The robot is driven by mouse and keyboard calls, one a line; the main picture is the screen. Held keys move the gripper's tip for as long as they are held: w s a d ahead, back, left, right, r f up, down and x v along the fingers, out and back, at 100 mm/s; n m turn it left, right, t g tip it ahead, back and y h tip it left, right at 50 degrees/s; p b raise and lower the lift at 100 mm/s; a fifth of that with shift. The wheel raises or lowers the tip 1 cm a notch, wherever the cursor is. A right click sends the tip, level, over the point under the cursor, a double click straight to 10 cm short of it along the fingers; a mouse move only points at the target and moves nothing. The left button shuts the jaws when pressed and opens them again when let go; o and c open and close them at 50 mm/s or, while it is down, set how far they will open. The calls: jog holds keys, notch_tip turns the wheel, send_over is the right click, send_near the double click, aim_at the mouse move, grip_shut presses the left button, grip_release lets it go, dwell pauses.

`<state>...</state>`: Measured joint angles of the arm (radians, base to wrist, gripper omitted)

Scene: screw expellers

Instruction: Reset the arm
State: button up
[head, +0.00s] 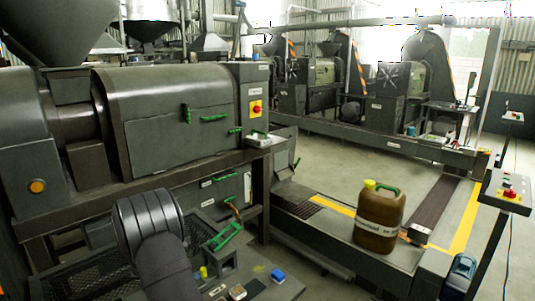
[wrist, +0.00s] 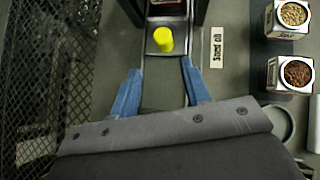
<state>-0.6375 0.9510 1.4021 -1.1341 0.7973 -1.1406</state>
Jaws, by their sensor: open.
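My gripper (wrist: 160,82) shows in the wrist view as two blue fingers spread well apart, with nothing held between them. A small yellow cap or cylinder (wrist: 163,39) stands just beyond the fingertips, roughly in line with the gap, on a grey metal strip. It does not appear to touch either finger. In the head view my arm rises at the lower left and hides my gripper. A small yellow-green piece (head: 203,271) shows beside the arm there.
The head view shows a large expeller (head: 180,120), a brown jug (head: 380,222), a green-handled part (head: 225,237) and a blue block (head: 278,275). Open floor lies beyond.

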jog(key=v, duration=1.4)
jog(key=w+d+r+m+g+y, duration=0.1)
jog(key=w+d+m+g, duration=0.2)
jog(key=m, duration=0.8)
jog(key=w+d+r+m+g+y, duration=0.1)
jog(key=w+m, duration=0.4)
jog(key=m, duration=0.7)
jog(key=d+g, duration=0.1)
jog(key=g, duration=0.1)
jog(key=shift+w+d+g, duration=0.2)
jog(key=shift+d+g, duration=0.1)
jog(key=shift+d, duration=0.05)
jog(key=shift+f, duration=0.15)
jog(key=c, duration=0.7)
jog(key=f+m+t+y, duration=0.1)
jog(key=f, duration=0.2)
jog(key=w+f+m+t+y, duration=0.1)
jog(key=f, duration=0.2)
jog(key=w+d+f+m+y, duration=0.1)
jog(key=f, duration=0.2)
jog(key=shift+w+f+t, duration=0.2)
jog(key=shift+f+t, duration=0.15)
jog(key=shift+t, duration=0.05)
grip_shut()
jog(key=shift+w+d+f+m, duration=0.1)
jog(key=shift+w+f+m, duration=0.05)
jog(key=shift+f+m, duration=0.35)
jog(key=shift+f+y, duration=0.3)
jog(key=shift+f, duration=0.8)
